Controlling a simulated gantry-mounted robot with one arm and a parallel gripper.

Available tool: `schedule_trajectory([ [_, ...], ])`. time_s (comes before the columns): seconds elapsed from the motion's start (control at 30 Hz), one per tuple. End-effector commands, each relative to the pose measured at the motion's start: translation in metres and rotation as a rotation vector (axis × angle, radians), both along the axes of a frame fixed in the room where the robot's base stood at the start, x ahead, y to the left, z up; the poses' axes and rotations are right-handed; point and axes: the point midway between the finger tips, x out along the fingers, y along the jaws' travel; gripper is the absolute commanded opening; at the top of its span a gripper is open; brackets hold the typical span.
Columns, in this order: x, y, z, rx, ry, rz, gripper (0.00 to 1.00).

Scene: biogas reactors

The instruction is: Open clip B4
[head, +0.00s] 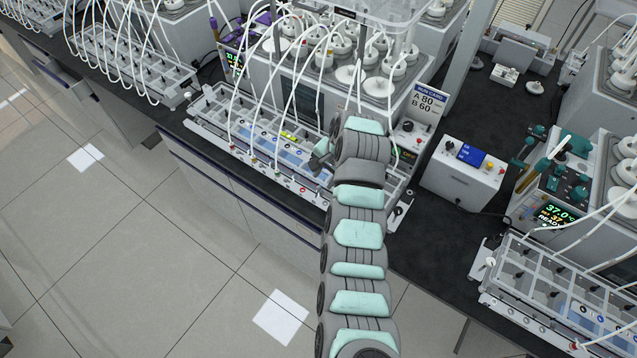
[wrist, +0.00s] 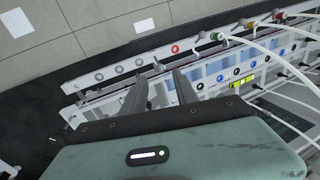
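A clear and white clip rack (head: 215,118) stands on the bench below the reactor, with thin white tubes running into it. In the wrist view the rack (wrist: 90,77) has a front row of grey rings, a red ring (wrist: 175,48), and coloured clips or caps further right. Behind are blue panels with dark round marks and a yellow-green strip (wrist: 241,82). No B4 label is legible, so I cannot tell which clip is B4. My gripper (wrist: 160,78) is open, its two dark fingers apart over the rack with nothing seen between them. In the head view my arm hides part of the rack.
A sign reading A 80, B 60 (head: 428,101) stands behind my arm. A white box with a blue panel (head: 463,172) is to the right. Other tube racks stand far left and at lower right (head: 545,300). The floor in front is clear.

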Motion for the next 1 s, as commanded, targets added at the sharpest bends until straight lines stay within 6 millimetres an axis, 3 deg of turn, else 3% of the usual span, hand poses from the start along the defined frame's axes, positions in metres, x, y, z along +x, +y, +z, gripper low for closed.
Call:
schedule_trajectory([
  [0.2,0.005,0.007,-0.031,-0.001,0.001,-0.001,0.36],
  [0.43,0.008,0.011,-0.049,-0.001,0.000,0.000,0.36],
  [0.9,0.011,0.012,-0.056,-0.001,-0.006,-0.001,0.36],
  [1.0,0.011,0.012,-0.057,-0.001,-0.005,-0.001,0.29],
])
